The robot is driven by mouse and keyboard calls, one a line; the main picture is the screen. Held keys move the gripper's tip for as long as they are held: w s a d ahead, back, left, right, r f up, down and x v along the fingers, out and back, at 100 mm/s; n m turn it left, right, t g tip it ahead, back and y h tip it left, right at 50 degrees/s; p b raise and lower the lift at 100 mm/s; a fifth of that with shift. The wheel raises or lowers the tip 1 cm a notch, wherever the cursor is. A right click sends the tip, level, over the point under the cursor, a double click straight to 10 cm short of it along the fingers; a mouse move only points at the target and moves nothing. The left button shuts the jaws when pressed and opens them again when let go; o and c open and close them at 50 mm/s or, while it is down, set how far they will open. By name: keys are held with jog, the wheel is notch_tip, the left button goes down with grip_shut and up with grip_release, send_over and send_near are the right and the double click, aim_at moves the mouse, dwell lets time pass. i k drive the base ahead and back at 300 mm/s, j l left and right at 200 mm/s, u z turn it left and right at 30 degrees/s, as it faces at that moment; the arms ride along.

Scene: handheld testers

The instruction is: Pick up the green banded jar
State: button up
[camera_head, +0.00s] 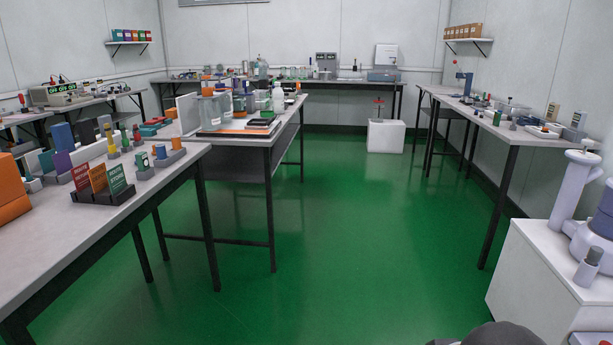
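I cannot pick out a green banded jar for certain. Bottles and jars stand close together on the middle bench (285,122). Among them are a pale bottle with a greenish tint (278,100) near the right edge and clear containers with orange and dark blue tops to its left. My gripper is not in view.
Green floor (350,240) lies open between the benches. A white box (385,136) stands on it at the back. The right bench (510,131) runs along the wall. A white cabinet (530,270) with pale lavender equipment fills the lower right.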

aim_at(266, 98)
jog(key=i, duration=2.3)
